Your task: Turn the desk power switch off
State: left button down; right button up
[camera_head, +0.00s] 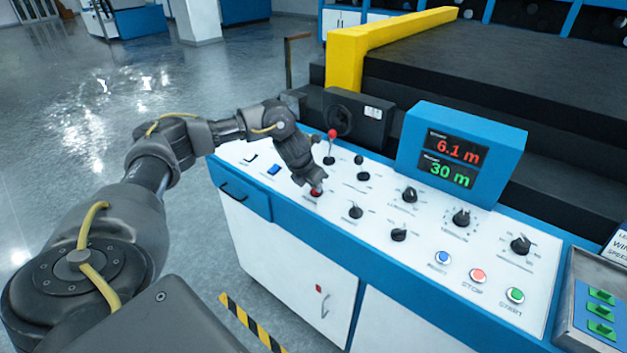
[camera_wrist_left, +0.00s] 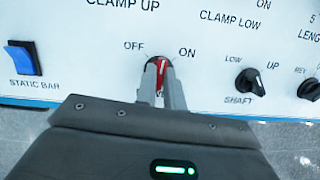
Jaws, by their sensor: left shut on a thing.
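The power switch is a small red rotary knob (camera_head: 316,193) on the white top of the blue-trimmed control desk (camera_head: 447,250). In the left wrist view the red knob (camera_wrist_left: 160,68) sits below the labels OFF, at its upper left, and ON, at its upper right. My left gripper (camera_head: 317,187) reaches down onto it. In the left wrist view the two fingers of my left gripper (camera_wrist_left: 162,88) are closed around the knob and cover most of it. A white mark shows on the knob, but its exact angle is hard to tell. My right gripper is out of view.
The black SHAFT knob (camera_wrist_left: 250,83) is right of the fingers. A blue STATIC BAR rocker (camera_wrist_left: 22,58) is at the left. A red-tipped lever (camera_head: 331,141) stands close behind my gripper. A display box (camera_head: 463,150) and coloured buttons (camera_head: 478,275) are farther right.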

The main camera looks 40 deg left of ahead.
pick_arm(q)
jog(key=n+p, duration=0.2)
jog(key=n, duration=0.1)
jog(key=n+y+p, duration=0.1)
jog(key=n+p, duration=0.1)
jog(key=shift+d+r+n+p, duration=0.15)
jog(key=shift+r+n+p, duration=0.05)
jog(key=shift+n+p, duration=0.2)
jog(key=n+y+p, duration=0.1)
jog(key=n+p, duration=0.1)
jog(key=n, duration=0.1)
jog(key=shift+g+p, duration=0.3)
jog(key=shift+p, duration=0.05)
jog(key=shift+f+n+y+p, duration=0.2)
jog(key=shift+n+y+p, duration=0.1)
jog(key=shift+n+p, duration=0.5)
jog(key=c, duration=1.5)
grip_release()
jog(key=shift+w, duration=0.1)
